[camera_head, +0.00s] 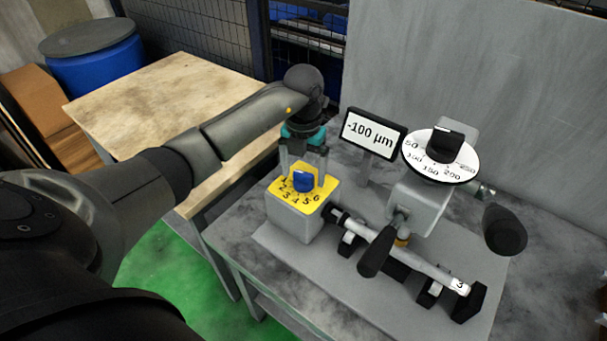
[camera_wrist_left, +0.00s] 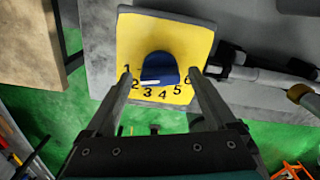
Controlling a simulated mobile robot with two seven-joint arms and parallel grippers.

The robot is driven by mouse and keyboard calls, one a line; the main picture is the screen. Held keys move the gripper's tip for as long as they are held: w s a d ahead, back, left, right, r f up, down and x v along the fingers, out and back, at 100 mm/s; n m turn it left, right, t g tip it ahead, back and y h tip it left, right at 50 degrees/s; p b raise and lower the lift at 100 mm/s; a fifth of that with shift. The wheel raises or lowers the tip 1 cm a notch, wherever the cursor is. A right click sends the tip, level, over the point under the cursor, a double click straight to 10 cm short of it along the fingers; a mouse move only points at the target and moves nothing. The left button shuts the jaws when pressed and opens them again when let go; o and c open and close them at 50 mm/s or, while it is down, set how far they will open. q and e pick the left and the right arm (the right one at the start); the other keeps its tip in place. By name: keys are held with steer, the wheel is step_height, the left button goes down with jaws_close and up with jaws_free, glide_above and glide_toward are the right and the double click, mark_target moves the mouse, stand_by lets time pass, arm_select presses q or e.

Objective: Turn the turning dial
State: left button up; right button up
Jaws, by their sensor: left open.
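A blue dial knob (camera_head: 303,182) sits on a yellow plate (camera_head: 283,188) with black numbers, on top of a grey box. In the left wrist view the blue knob (camera_wrist_left: 159,66) has a white mark on its lower edge, and the numbers 1 to 6 curve below it on the yellow plate (camera_wrist_left: 190,28). My left gripper (camera_head: 305,177) points down over the box, open, with one finger on either side of the knob. In the left wrist view the fingertips (camera_wrist_left: 160,74) show gaps to the knob on both sides. My right gripper is not in view.
Right of the box stand a display (camera_head: 371,133) reading -100 µm and a white round scale (camera_head: 465,168) with a black knob. A shaft (camera_head: 420,263) and black handles lie in front. A wooden table (camera_head: 165,95) and blue barrel (camera_head: 97,72) are at the left.

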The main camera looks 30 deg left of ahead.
arm_select(q)
steer(key=shift+f, duration=0.65)
steer(key=c, duration=1.3)
